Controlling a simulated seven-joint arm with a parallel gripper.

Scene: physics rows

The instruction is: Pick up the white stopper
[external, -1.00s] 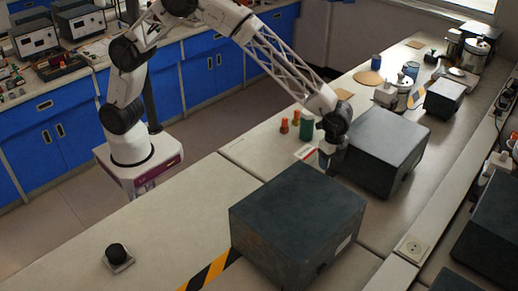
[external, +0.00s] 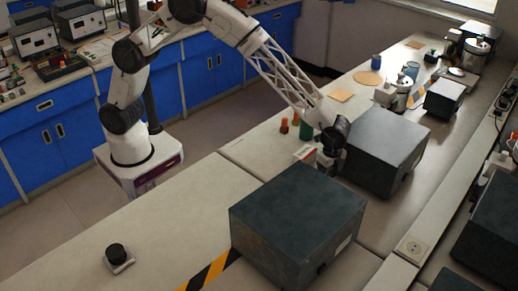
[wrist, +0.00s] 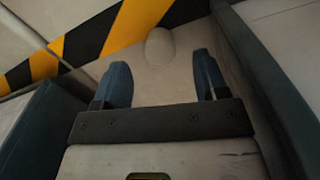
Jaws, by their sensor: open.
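The white stopper (wrist: 159,47) shows in the wrist view as a pale rounded shape on the light bench top, just beyond and between my fingertips. My gripper (wrist: 161,62) is open, with one blue finger on each side and nothing between them. I cannot tell the exact height of the fingers above the stopper. In the external view my gripper (external: 325,160) points down in the gap between two dark boxes. The stopper cannot be made out in that view.
A large dark box (external: 297,222) stands in front of my gripper and another dark box (external: 385,150) behind it to the right. Yellow-black tape (wrist: 100,38) crosses the bench near the stopper. A green cylinder (external: 306,131) and small orange items stand close by.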

